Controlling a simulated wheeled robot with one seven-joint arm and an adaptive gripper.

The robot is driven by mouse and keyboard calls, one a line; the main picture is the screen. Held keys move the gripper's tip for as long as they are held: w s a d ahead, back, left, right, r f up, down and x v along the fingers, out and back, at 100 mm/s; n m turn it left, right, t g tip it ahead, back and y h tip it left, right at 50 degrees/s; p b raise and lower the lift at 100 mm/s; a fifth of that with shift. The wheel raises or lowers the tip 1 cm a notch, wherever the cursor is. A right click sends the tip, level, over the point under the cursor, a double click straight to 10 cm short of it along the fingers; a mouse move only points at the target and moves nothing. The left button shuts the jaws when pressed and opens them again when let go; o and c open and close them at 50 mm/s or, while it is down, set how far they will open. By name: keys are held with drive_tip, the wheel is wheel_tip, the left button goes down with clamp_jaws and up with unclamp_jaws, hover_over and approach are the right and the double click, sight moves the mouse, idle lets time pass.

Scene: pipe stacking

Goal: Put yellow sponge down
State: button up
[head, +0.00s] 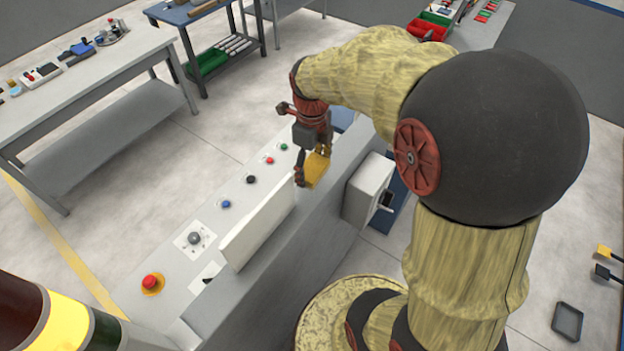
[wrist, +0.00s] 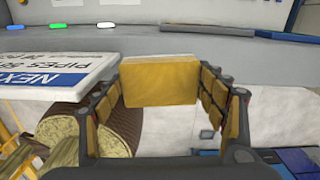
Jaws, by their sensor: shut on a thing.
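The yellow sponge (wrist: 160,83) is a rectangular block held between the two fingers of my gripper (wrist: 163,95) in the wrist view. In the head view the sponge (head: 315,169) shows beside my gripper (head: 312,165), above the far end of the grey console (head: 205,262). My gripper is shut on the sponge, with one finger on each side. Whether the sponge touches any surface is hard to tell.
A white sign panel (head: 262,222) stands upright on the console close to my gripper; it also shows in the wrist view (wrist: 65,80). Several coloured buttons line the console, with a red emergency button (head: 152,283). A white box (head: 368,190) is on the console's right side.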

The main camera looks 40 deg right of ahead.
wheel_tip(320, 180, down, 6)
drive_tip(key=shift+f+p, duration=0.25)
drive_tip(key=shift+p, duration=0.15)
drive_tip(key=shift+c, duration=0.4)
drive_tip(key=o, duration=1.1)
drive_tip(key=shift+f, duration=0.1)
